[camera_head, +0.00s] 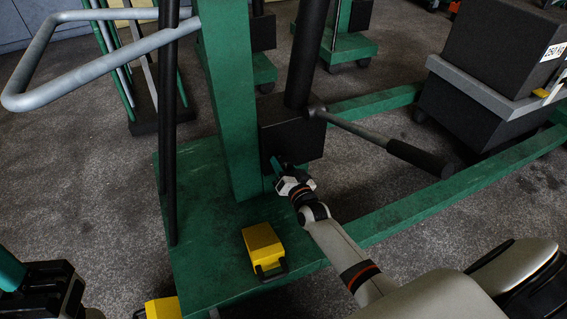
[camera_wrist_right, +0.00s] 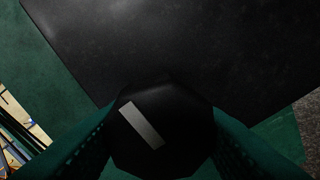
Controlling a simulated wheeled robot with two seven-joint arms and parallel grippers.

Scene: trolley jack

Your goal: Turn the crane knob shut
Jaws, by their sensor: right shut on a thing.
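The knob (camera_wrist_right: 178,112) is a dark, many-sided cap with a pale stripe, seen close up in the right wrist view. The stripe slants from upper left to lower right. My right gripper (camera_head: 279,168) is at the lower front of the crane's black block (camera_head: 290,130). Its teal fingers stand on both sides of the knob and are shut on it. In the head view the knob is hidden by the gripper. Part of my left gripper (camera_head: 10,270) shows at the lower left edge, cut off, away from the crane; its jaw opening cannot be made out.
A black-gripped lever (camera_head: 415,158) sticks out right from the block. The green post (camera_head: 228,100) stands beside it on a green base. A grey handle (camera_head: 95,62) is at upper left, dark weights (camera_head: 500,45) at upper right.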

